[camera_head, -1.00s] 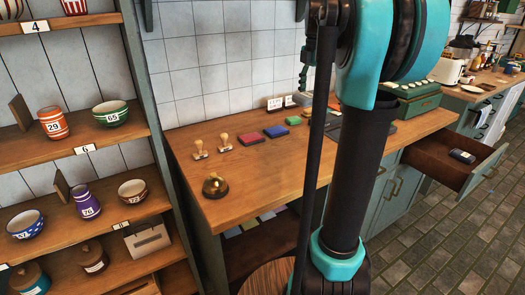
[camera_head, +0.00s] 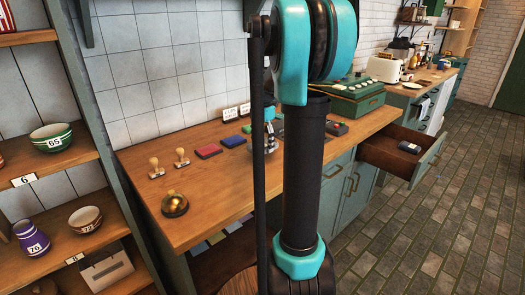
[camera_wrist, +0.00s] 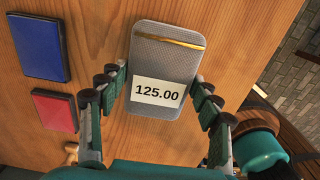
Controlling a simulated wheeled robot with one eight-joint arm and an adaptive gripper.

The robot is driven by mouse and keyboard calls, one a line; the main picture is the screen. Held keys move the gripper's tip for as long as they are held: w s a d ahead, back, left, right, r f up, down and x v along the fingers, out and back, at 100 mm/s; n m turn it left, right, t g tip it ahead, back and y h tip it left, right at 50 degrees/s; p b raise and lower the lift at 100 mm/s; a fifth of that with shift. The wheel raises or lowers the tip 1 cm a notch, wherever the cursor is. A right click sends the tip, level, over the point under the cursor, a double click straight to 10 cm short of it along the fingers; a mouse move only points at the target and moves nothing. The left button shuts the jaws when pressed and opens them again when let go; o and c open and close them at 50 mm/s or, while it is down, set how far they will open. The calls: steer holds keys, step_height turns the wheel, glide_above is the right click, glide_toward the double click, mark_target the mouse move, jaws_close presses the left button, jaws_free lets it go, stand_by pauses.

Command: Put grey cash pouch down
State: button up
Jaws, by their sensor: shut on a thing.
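The wooden counter top (camera_wrist: 105,25) lies below the pouch; I cannot tell how large the gap is. In the head view my arm hides the pouch and most of the gripper.
A blue pad (camera_wrist: 40,50) and a red pad (camera_wrist: 54,110) lie left of the pouch. Stamps (camera_head: 156,168) and a brass bell (camera_head: 175,204) stand at the counter's left. A green machine (camera_head: 345,97) stands at the back right.

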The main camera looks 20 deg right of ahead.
mark_target(263, 143)
steer(key=shift+f, duration=1.7)
steer(key=shift+f, duration=0.1)
steer(key=o, duration=1.3)
steer(key=shift+o, duration=0.2)
step_height(263, 143, up, 12)
steer(key=shift+r, duration=0.15)
